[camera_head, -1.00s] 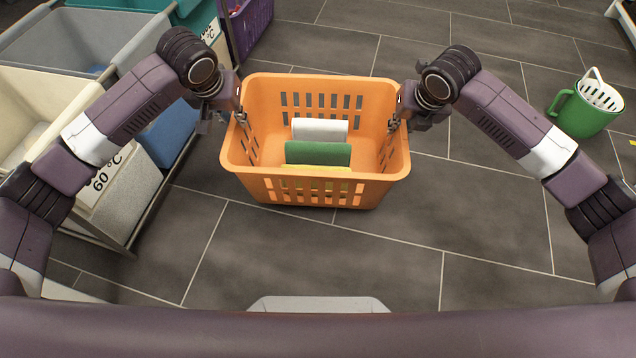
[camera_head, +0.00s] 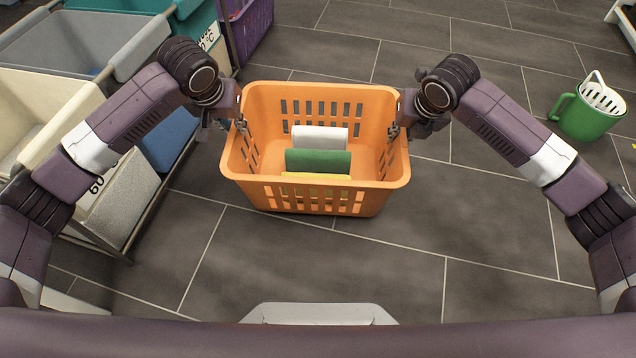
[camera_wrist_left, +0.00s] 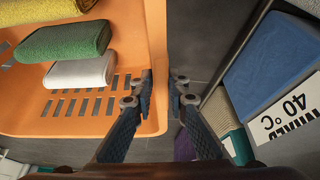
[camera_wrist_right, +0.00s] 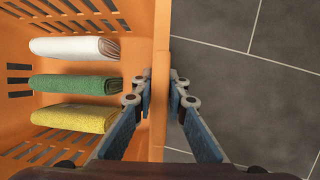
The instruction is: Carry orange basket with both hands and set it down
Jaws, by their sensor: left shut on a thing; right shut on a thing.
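The orange basket (camera_head: 315,196) is in the middle of the head view, held between my two arms and seemingly level. In it lie a white rolled towel (camera_head: 320,137), a green one (camera_head: 318,161) and a yellow one (camera_head: 316,176); they also show in the right wrist view. My left gripper (camera_head: 238,127) is shut on the basket's left wall, with one finger inside and one outside. My right gripper (camera_head: 396,132) is shut on the right wall in the same way. I cannot tell how high the basket is above the floor.
A cart with cream (camera_head: 50,100), grey (camera_head: 70,40) and teal bins stands on the left, close to my left arm. A purple basket (camera_head: 250,25) is behind it. A green mug-like container (camera_head: 585,118) with a white basket stands on the right. The tiled floor in front is clear.

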